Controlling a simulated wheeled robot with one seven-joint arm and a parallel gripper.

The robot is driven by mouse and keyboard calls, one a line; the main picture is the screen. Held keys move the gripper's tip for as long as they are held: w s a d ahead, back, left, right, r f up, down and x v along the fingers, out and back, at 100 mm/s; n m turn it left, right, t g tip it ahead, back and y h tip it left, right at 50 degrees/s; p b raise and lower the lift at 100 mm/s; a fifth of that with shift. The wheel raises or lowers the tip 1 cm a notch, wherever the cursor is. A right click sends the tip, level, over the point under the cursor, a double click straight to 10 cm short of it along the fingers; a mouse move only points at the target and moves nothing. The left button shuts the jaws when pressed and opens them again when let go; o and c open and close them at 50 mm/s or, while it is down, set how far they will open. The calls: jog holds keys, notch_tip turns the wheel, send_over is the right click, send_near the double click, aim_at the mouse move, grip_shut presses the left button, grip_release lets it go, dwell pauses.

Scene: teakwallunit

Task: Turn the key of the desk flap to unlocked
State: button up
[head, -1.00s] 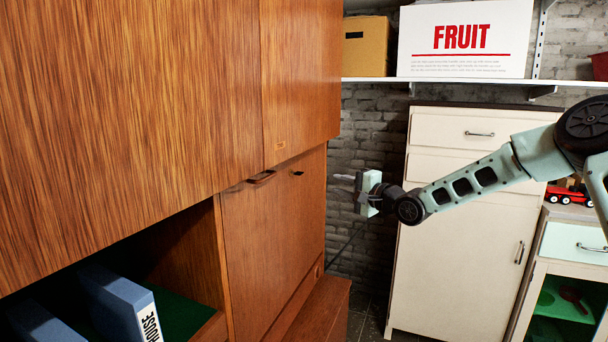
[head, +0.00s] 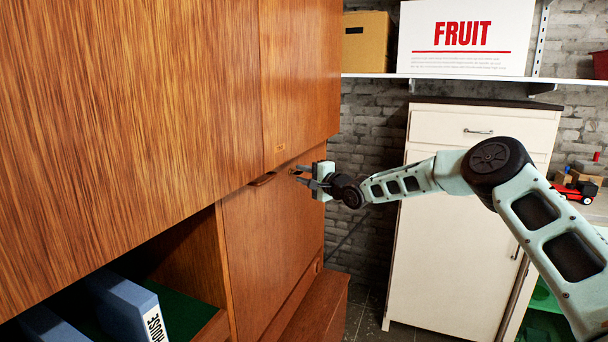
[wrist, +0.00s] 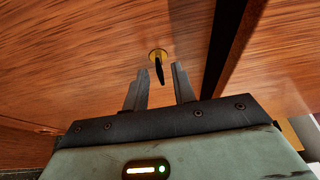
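The desk flap (head: 262,235) is a closed, upright wooden panel on the wall unit in the head view. Its key (wrist: 159,70) is dark and sits in a round brass lock plate (wrist: 157,53) in the wrist view. My gripper (wrist: 157,80) is open, its two grey fingers pointing at the lock with the key's near end between their tips. I cannot tell whether either finger touches the key. In the head view my gripper (head: 296,174) is at the flap's upper right and covers the key.
A wooden overhang (head: 290,80) juts out just above the flap. A dark handle (head: 262,179) sits at the flap's top edge. A cream cabinet (head: 450,240) stands behind my arm at the right.

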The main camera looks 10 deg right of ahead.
grip_shut()
jog(key=shift+f+n+b, duration=0.15)
jog(key=shift+n+b, duration=0.15)
jog(key=shift+b, duration=0.15)
jog(key=shift+w+d+f+n+g+y+b, duration=0.15)
jog(key=shift+n+g+y+b, duration=0.2)
jog(key=shift+n+y+b, duration=2.35)
jog(key=shift+w+f+n+g+y+b, duration=0.25)
jog(key=shift+n+b, duration=1.1)
jog(key=shift+n, duration=3.15)
jog(key=shift+d+r+n+g+y+b, duration=0.1)
jog(key=shift+n+g+y+b, duration=0.3)
jog(key=shift+n+y+b, duration=2.25)
jog(key=n+h+p, duration=0.1)
jog(key=n+h, duration=0.1)
jog(key=shift+n+h, duration=0.3)
jog(key=shift+n, duration=0.05)
